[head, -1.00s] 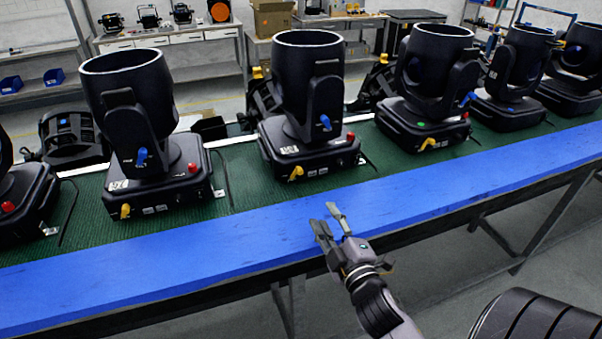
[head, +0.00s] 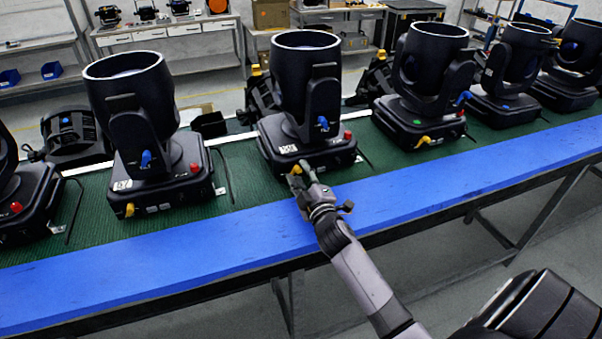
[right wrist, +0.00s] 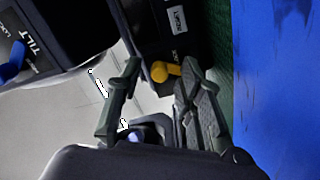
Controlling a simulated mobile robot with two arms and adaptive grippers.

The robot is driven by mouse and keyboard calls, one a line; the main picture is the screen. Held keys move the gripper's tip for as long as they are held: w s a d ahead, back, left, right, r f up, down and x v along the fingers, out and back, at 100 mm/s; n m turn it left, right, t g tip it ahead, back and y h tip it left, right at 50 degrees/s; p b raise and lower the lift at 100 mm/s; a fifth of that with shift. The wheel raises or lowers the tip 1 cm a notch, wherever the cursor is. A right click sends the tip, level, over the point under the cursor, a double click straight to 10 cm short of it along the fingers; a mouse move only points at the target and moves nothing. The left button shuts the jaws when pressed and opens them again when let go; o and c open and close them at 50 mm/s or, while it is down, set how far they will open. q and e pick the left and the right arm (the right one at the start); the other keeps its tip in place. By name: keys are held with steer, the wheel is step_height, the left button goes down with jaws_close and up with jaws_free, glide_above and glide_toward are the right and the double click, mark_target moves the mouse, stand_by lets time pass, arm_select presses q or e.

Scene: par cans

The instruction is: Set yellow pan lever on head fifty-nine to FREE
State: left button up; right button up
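The moving head (head: 305,85) at the middle of the bench is black, with a yellow pan lever (head: 296,170) low on the front of its base. A small white number label on the base is too small to read surely. My right gripper (head: 302,174) is at this lever. In the right wrist view the yellow lever (right wrist: 166,71) shows between the two fingertips of the gripper (right wrist: 161,68). The fingers are apart, and I see no clear contact. The lever's lock markings are not readable. My left gripper is not in view.
A blue tilt lever (head: 323,123) and a red knob (head: 348,135) are on the same head. Similar heads stand on both sides, such as one at left (head: 130,95) and one at right (head: 432,65). The blue front strip (head: 420,195) of the bench is clear.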

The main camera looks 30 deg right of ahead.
steer(key=shift+c, duration=0.5)
jaws_close()
